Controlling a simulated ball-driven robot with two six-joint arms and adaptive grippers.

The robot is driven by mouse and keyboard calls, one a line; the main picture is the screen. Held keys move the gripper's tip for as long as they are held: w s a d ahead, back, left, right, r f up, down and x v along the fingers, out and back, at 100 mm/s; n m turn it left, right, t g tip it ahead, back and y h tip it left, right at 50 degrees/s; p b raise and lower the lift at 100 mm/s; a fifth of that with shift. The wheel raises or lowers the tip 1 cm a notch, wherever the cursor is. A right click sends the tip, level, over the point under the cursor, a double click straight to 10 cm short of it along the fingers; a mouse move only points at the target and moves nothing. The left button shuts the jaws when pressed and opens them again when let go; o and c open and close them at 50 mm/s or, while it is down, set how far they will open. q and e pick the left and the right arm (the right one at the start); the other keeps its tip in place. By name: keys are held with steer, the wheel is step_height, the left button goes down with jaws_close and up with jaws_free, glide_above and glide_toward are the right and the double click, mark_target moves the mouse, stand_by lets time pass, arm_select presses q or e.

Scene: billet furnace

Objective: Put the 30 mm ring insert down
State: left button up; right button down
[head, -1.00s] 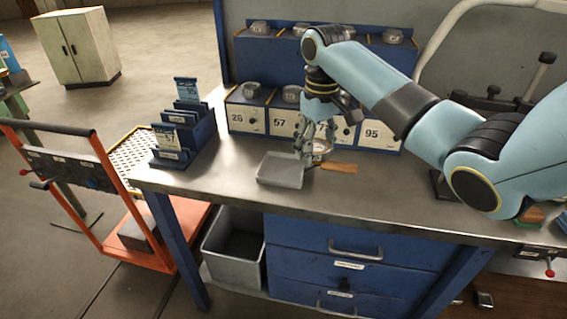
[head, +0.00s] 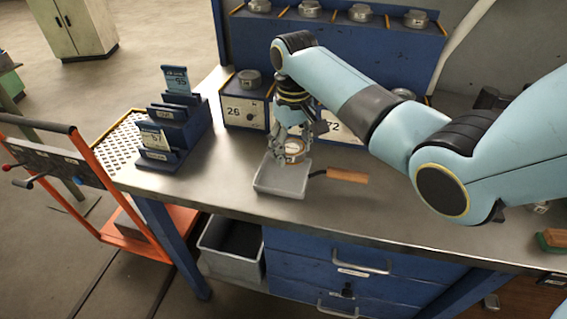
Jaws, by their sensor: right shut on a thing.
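My right gripper (head: 288,152) points down over the workbench and is shut on the ring insert (head: 295,147), a small metal ring with a tan band. The gripper holds it over the back right part of a shallow grey tray (head: 280,183). I cannot tell whether the ring touches the tray. The fingers hide part of the ring, and its size marking is too small to read. My left gripper is not in view.
A wooden-handled tool (head: 347,175) lies right of the tray. A blue card rack (head: 170,135) stands at the left. Numbered boxes (head: 245,112) with metal pieces on top line the back. The bench top (head: 350,215) in front is clear. An orange cart (head: 95,200) stands at the left.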

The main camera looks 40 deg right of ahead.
mark_target(284, 176)
steer(key=shift+w+a+f, duration=0.2)
steer(key=shift+a+f, duration=0.15)
steer(key=shift+a, duration=0.25)
steer(key=shift+a+f, duration=0.2)
steer(key=shift+a, duration=0.1)
step_height(284, 176, down, 4)
steer(key=shift+a+r, duration=0.1)
steer(key=shift+r, duration=0.05)
steer(key=shift+f, duration=0.2)
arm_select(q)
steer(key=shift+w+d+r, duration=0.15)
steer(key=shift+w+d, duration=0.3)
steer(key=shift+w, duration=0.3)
arm_select(e)
steer(key=shift+f, duration=0.15)
steer(key=c, duration=0.7)
jaws_free()
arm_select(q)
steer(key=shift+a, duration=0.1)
arm_select(e)
steer(key=shift+o, duration=0.2)
